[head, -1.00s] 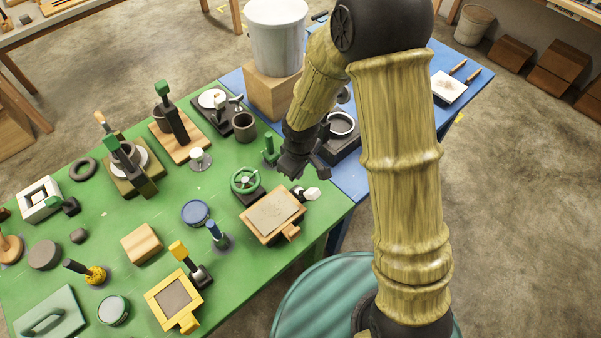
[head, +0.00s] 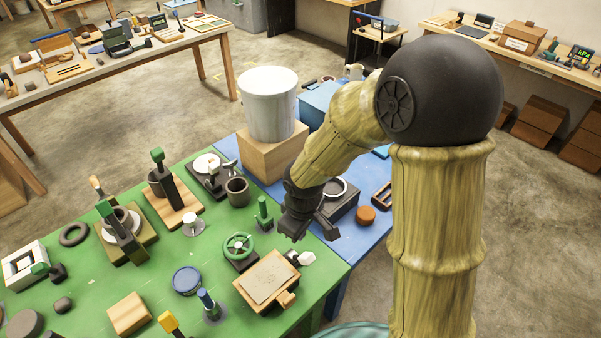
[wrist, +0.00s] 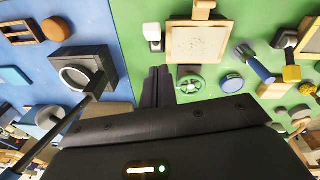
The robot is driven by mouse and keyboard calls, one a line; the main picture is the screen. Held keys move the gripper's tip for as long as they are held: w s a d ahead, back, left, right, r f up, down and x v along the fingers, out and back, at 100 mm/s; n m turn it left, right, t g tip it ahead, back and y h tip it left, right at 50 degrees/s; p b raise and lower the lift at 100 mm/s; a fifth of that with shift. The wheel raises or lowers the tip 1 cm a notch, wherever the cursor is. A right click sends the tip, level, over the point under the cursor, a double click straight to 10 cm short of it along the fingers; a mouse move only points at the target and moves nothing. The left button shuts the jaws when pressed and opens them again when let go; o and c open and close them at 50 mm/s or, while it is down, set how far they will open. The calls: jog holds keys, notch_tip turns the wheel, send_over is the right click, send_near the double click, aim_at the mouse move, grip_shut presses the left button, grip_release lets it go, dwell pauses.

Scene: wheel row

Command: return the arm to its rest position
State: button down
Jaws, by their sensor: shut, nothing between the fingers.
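My gripper (head: 314,232) hangs from my raised, bent arm above the seam between the green and blue table tops. It points down and is shut with nothing held. In the wrist view its closed fingers (wrist: 157,84) show over the green surface near the green handwheel (wrist: 189,84). In the head view the handwheel (head: 239,246) stands just left of the gripper, apart from it. A wooden-framed slab (head: 268,280) lies below and left of it.
A white bucket (head: 268,104) stands on a wooden block (head: 262,158) behind the forearm. A dark box with a ring (head: 342,197) is close beside the gripper. Several levers and fixtures crowd the green table (head: 86,283). Floor is clear to the right (head: 530,240).

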jog(key=s+d+r+m, duration=0.2)
jog(key=d+r+m, duration=0.1)
jog(key=d+m, duration=0.2)
jog(key=s+d+r+m+t, duration=0.1)
jog(key=s+d+r+m, duration=0.1)
jog(key=d+m, duration=0.4)
jog(key=s+d, duration=0.1)
jog(key=d, duration=0.3)
jog(key=shift+s+d+r, duration=0.25)
jog(key=shift+s+r, duration=0.1)
jog(key=shift+r, duration=0.05)
